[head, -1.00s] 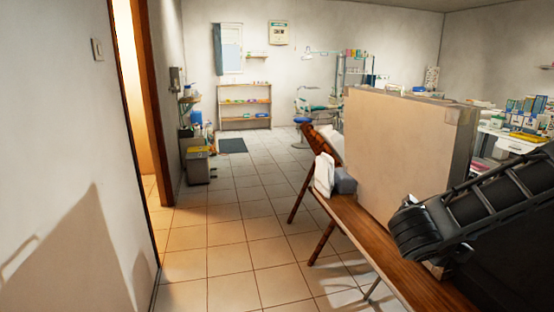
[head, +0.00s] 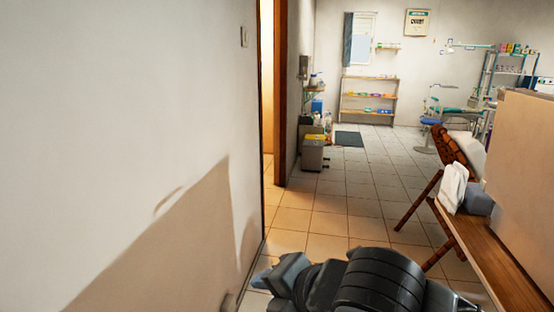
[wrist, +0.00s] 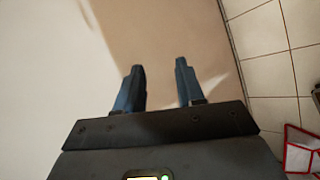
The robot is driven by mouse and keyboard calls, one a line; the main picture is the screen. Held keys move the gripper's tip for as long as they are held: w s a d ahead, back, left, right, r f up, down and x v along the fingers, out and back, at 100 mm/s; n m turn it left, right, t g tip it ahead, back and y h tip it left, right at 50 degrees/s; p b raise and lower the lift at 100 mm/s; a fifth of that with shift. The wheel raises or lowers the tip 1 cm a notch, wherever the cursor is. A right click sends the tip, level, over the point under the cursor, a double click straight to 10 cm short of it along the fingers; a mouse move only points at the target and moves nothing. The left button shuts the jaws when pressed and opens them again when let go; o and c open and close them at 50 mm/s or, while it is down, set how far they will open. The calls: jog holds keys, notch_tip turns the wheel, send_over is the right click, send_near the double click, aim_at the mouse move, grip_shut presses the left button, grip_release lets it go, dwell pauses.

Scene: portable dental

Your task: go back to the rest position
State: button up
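My gripper (wrist: 160,88) shows in the wrist view with its two blue-grey fingers apart and nothing between them. In the head view my gripper (head: 272,272) is low in the picture at the end of my black arm, close to the white wall on the left. In the wrist view the fingers point toward the pale wall (wrist: 60,60), with a shadow across it. No task object is held.
A wooden bench (head: 500,262) with a large tan box (head: 530,170) stands at the right. A white cloth (head: 453,188) hangs near a wooden chair. A doorway opens beyond the left wall (head: 130,120). The tiled floor (head: 345,205) is clear toward the back shelf (head: 368,97).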

jog(key=s+a+r+m+t+y, duration=0.2)
jog(key=a+r+m+t+y, duration=0.25)
jog(key=a+r+m, duration=0.45)
jog(key=s+d+f+m+t+h, duration=0.2)
jog(key=s+d+f+m+h, duration=0.3)
jog(key=s+d+m, duration=0.45)
jog(key=s+d+f+m+t+h, duration=0.2)
jog(key=s+d+f+m+h, duration=0.2)
jog(key=s+d+f+m, duration=0.5)
jog(key=s+d+m+g+h, duration=0.1)
jog(key=s+d, duration=1.1)
jog(key=s, duration=0.4)
jog(key=shift+r+h, duration=0.25)
jog(key=shift+h, duration=0.1)
jog(key=shift+s, duration=0.1)
